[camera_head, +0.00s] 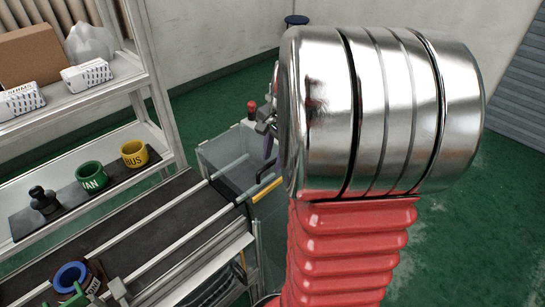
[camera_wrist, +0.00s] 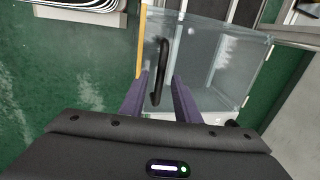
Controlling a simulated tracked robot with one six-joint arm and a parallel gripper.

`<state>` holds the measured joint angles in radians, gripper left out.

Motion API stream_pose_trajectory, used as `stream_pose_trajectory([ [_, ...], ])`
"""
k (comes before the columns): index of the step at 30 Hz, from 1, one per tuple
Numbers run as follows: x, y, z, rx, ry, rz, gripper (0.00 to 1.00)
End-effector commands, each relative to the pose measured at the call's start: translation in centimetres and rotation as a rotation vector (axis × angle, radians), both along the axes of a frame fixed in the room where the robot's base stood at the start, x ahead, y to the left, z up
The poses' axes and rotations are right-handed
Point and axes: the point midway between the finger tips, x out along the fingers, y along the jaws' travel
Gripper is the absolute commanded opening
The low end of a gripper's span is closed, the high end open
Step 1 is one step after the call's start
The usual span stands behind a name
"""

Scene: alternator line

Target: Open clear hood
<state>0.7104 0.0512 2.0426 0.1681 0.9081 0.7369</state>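The clear hood (camera_wrist: 222,62) is a see-through box with a black bar handle (camera_wrist: 160,62) on its left part in the wrist view. My gripper (camera_wrist: 161,76) has its two purple fingers apart, one on each side of the handle's lower part. I see gaps beside the handle, and whether the fingers reach around it in depth I cannot tell. In the head view the hood (camera_head: 222,152) stands at the end of the conveyor, and my gripper (camera_head: 269,146) is beside it, mostly hidden by my arm. The hood looks closed.
A yellow bar (camera_wrist: 141,42) runs along the hood's left side. In the head view a conveyor (camera_head: 130,225) holds a blue-ringed part (camera_head: 70,275). A shelf with a green cup (camera_head: 92,177) and a yellow cup (camera_head: 134,154) stands left. Green floor on the right is clear.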

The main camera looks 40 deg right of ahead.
Motion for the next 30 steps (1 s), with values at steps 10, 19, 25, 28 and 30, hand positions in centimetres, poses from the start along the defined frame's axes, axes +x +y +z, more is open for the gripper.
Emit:
stream_pose_trajectory([
  [10,0.03,0.01,-0.20,0.000,0.000,0.000,0.26],
  [19,0.03,0.02,-0.18,0.000,0.000,0.001,0.05],
  [25,0.03,0.03,-0.18,0.000,0.001,0.001,0.00],
  [28,0.03,0.03,-0.18,0.000,0.001,0.001,0.00],
  [30,0.03,0.04,-0.18,0.000,0.001,0.001,0.00],
])
